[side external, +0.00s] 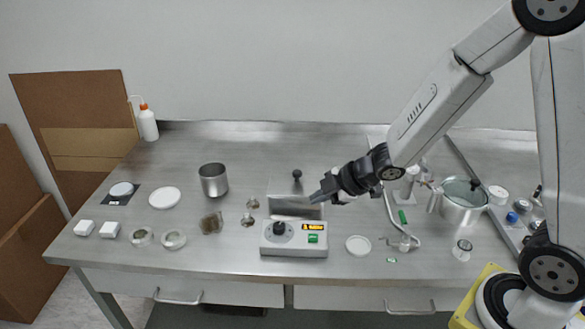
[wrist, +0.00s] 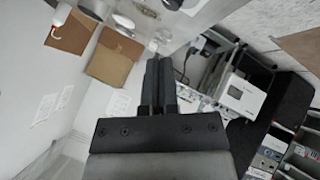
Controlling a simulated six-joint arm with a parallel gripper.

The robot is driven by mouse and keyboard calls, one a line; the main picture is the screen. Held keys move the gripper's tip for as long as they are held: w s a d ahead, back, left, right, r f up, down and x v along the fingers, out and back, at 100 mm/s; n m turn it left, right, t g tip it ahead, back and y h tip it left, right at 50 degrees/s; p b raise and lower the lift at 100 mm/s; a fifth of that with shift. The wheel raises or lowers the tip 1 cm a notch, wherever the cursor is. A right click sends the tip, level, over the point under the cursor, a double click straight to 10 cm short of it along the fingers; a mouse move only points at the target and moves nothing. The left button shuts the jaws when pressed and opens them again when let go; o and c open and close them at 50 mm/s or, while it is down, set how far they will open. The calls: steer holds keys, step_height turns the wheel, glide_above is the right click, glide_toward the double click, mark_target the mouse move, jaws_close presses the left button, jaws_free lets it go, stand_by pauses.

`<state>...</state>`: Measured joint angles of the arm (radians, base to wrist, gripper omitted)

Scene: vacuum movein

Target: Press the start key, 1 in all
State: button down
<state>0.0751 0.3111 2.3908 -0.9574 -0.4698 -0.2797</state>
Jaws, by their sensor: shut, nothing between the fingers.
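A white control box (side external: 268,246) stands near the front middle of the steel table in the side view. Its front has a black knob (side external: 279,229), a small lit orange display (side external: 316,227) and a green key (side external: 313,238) below the display. My gripper (side external: 316,197) is shut and empty. In the wrist view the closed fingers (wrist: 159,64) point at the room, and the green key does not show.
Behind the box stands a metal block with a black-knobbed post (side external: 297,175). A steel cup (side external: 213,180), glass dishes (side external: 173,239) and white lids (side external: 165,197) lie left. A white disc (side external: 359,245) lies beside the box.

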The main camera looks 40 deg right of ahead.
mark_target(316, 237)
steer(key=shift+f, duration=0.15)
steer(key=shift+f, duration=4.25)
steer(key=shift+f, duration=0.75)
steer(key=shift+r, duration=0.15)
stand_by(0.4)
steer(key=shift+r, duration=0.6)
steer(key=shift+r, duration=2.5)
steer(key=shift+d, duration=0.1)
